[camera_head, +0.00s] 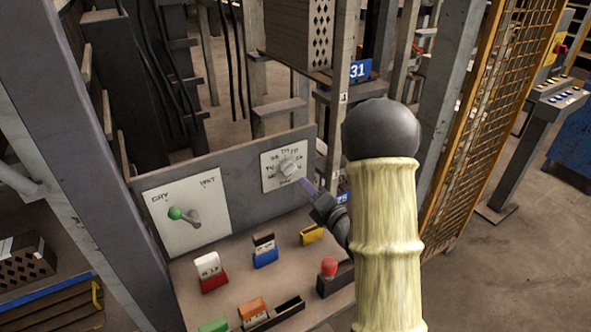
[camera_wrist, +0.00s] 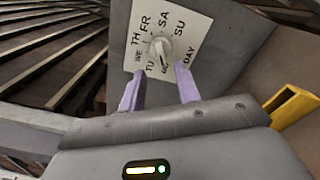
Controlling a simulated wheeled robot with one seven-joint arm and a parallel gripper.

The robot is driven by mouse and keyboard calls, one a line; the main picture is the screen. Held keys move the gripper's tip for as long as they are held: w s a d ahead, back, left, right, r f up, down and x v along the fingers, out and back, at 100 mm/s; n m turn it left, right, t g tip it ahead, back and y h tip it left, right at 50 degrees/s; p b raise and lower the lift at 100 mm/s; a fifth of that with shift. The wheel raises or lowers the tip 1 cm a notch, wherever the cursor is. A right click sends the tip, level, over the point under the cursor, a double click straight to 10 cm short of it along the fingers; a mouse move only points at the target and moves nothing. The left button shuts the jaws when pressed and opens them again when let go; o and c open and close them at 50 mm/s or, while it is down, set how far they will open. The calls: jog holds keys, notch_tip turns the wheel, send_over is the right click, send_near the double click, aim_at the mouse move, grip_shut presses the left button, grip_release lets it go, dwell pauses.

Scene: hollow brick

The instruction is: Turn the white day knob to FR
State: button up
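The white day knob (camera_head: 288,168) sits on a white dial plate (camera_head: 270,180) on the right part of the grey upright panel. In the wrist view the knob (camera_wrist: 159,47) is ringed by day letters, with FR at the upper left and SA at the top. A dark mark on the knob appears to run down toward the lower letters; the exact setting is hard to tell. My gripper (camera_head: 308,186) is just right of and below the dial in the head view. Its two purple fingers (camera_wrist: 160,72) are apart and empty, pointing at the knob without visibly touching it.
A second plate (camera_head: 188,208) with a green-tipped lever is left on the panel. The ledge below holds a red-and-white block (camera_head: 209,272), a blue block (camera_head: 264,252), a yellow block (camera_head: 312,235) and a red button (camera_head: 329,266). A post (camera_head: 340,120) stands right of the panel.

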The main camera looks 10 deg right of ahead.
aim_at(293, 172)
jog(key=p+x, duration=0.1)
jog(key=x, duration=0.6)
jog(key=shift+w+p, duration=0.15)
jog(key=shift+p, duration=0.15)
grip_shut()
